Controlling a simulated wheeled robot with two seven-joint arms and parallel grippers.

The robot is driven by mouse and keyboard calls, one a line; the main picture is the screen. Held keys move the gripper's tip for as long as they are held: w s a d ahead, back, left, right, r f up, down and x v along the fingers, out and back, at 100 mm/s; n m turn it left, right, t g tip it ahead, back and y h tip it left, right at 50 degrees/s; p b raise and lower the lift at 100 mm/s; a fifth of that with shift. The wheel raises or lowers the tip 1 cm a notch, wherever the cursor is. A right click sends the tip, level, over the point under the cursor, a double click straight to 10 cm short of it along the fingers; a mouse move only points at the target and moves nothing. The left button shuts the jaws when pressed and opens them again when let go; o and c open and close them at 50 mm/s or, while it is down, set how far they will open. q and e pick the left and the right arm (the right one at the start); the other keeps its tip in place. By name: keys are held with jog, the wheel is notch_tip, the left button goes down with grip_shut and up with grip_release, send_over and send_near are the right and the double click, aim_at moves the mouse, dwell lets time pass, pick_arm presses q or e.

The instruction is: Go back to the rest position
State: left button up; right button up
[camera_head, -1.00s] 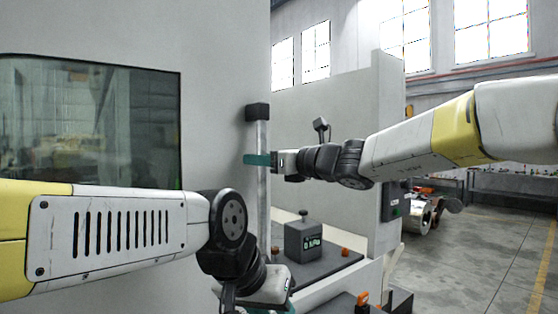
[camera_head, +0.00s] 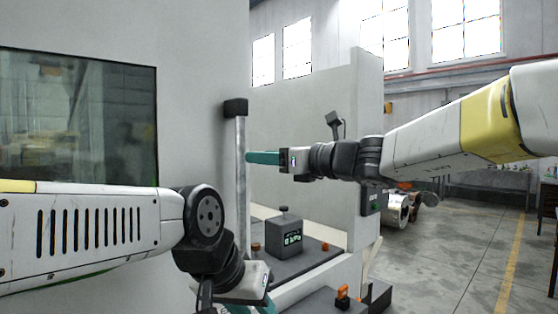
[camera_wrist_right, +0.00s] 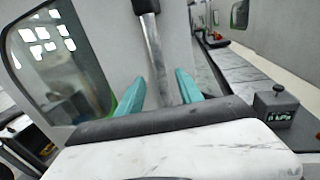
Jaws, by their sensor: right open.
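My right gripper (camera_head: 263,158) has teal fingers pointing left at the upright metal bar handle (camera_head: 240,190) on the light grey machine door.
A dark window (camera_head: 80,125) fills the door's left part. A small grey box with a green display (camera_head: 284,238) stands on a dark ledge below my right arm. A light panel (camera_head: 310,140) rises behind that arm. Open floor (camera_head: 450,250) lies to the right.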

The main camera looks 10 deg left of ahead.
jog(key=s+d+f+n+h, duration=0.4)
jog(key=d+f+n, duration=0.4)
jog(key=d, duration=0.2)
jog(key=s+d+f+n+g+h, duration=0.1)
jog(key=s+d+f+n+h, duration=0.4)
jog(key=s+d+f+n, duration=0.2)
jog(key=s+d+f+n+h, duration=0.5)
jog(key=d+f+n, duration=0.3)
jog(key=d, duration=0.6)
notch_tip(320, 180, down, 2)
jog(key=shift+s+f+n, duration=0.2)
jog(key=shift+s+n, duration=0.1)
jog(key=shift+s, duration=0.05)
